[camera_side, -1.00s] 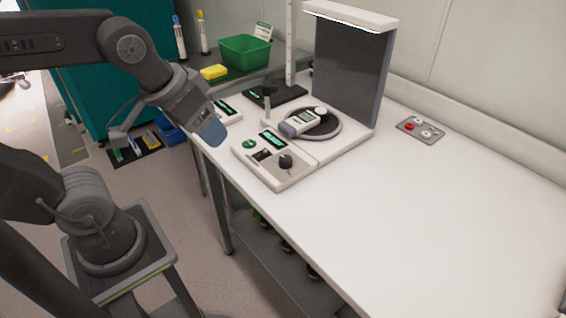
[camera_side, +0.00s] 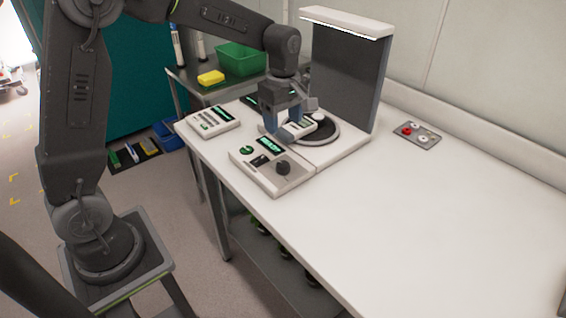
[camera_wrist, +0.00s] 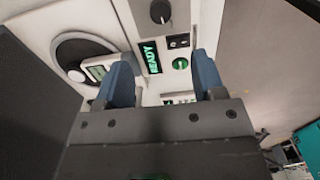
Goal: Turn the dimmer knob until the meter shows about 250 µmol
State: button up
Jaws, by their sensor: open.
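The dimmer knob (camera_side: 283,168) is a dark round knob on a pale control box (camera_side: 262,178) at the table's near edge. It also shows at the top of the wrist view (camera_wrist: 160,11), with a light pointer line. The box has a green-lit display (camera_wrist: 151,57), which reads READY in the wrist view, and a green button (camera_wrist: 181,63). A handheld meter (camera_side: 306,127) lies by a dark round plate (camera_side: 327,133); its reading is too small to tell. My gripper (camera_side: 290,133) is open and empty, above and behind the box, apart from the knob, and partly hides the meter.
A lamp stand with a dark back panel (camera_side: 345,75) rises behind the plate. Another device (camera_side: 213,121) lies to the left. A green basket (camera_side: 240,58) and yellow sponge (camera_side: 211,78) sit on a back shelf. The table's right side (camera_side: 430,210) is mostly clear.

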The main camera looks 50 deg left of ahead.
aim_at(283, 164)
notch_tip(283, 164, down, 13)
jog(key=shift+f, duration=0.1)
dwell(0.3)
jog(key=shift+c, duration=0.3)
jog(key=c, duration=0.9)
jog(key=shift+o, duration=0.2)
